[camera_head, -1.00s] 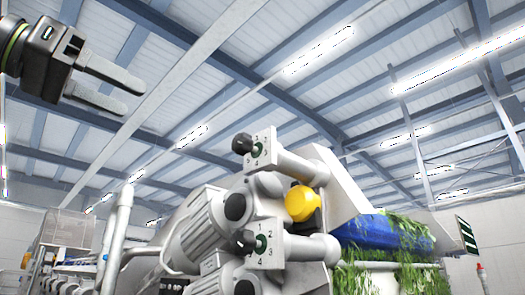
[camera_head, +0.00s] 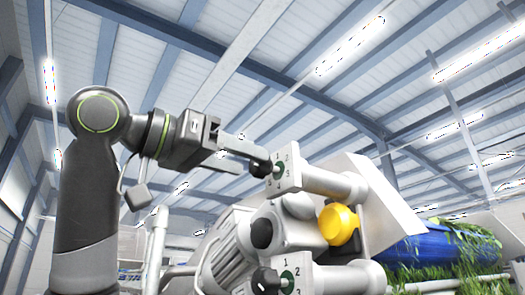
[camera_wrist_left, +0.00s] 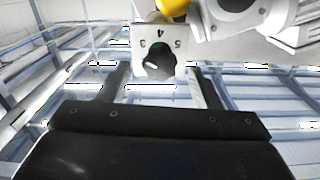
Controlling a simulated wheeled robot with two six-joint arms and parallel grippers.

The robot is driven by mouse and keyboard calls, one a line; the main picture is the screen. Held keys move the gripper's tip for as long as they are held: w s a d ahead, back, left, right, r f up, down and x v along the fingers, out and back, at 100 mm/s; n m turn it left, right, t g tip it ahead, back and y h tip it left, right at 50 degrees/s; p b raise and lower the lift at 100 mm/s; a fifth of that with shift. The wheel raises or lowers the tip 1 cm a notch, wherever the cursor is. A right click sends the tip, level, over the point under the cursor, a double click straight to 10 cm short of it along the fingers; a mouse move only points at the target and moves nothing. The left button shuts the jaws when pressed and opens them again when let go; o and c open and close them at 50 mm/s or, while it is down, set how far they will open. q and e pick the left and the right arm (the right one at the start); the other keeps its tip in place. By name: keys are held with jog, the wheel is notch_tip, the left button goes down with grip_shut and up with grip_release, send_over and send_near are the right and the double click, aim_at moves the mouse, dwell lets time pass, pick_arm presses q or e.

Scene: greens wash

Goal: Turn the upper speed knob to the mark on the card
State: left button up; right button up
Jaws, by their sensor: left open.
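The upper speed knob (camera_head: 261,168) is black and sits on a pale numbered plate (camera_head: 289,166) with a green ring, at the end of a grey tube. My left gripper (camera_head: 257,157) comes in from the left with its jaws open, its fingertips at the knob. In the left wrist view the knob (camera_wrist_left: 158,67) lies between the two spread fingers (camera_wrist_left: 160,74), with a gap on each side. Its plate (camera_wrist_left: 146,36) shows 3, 4 and 5 upside down there. A small white mark shows on the knob. I cannot make out a card. My right gripper is out of view.
A lower black knob (camera_head: 266,281) on a similar numbered plate (camera_head: 296,278) sits below. A yellow rounded part (camera_head: 338,225) and a grey motor housing (camera_head: 227,250) are close by. A blue surface with greens (camera_head: 440,250) is at the right.

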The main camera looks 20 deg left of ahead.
aim_at(254, 164)
pick_arm(q)
jog(key=p+x, duration=0.1)
jog(key=x, duration=0.2)
jog(key=shift+w+d+r+p, duration=0.1)
jog(key=shift+w+d+p, duration=0.15)
jog(key=shift+p, duration=0.05)
jog(key=shift+w+d, duration=0.15)
jog(key=shift+w, duration=0.05)
jog(key=shift+s, duration=0.1)
jog(key=c, duration=1)
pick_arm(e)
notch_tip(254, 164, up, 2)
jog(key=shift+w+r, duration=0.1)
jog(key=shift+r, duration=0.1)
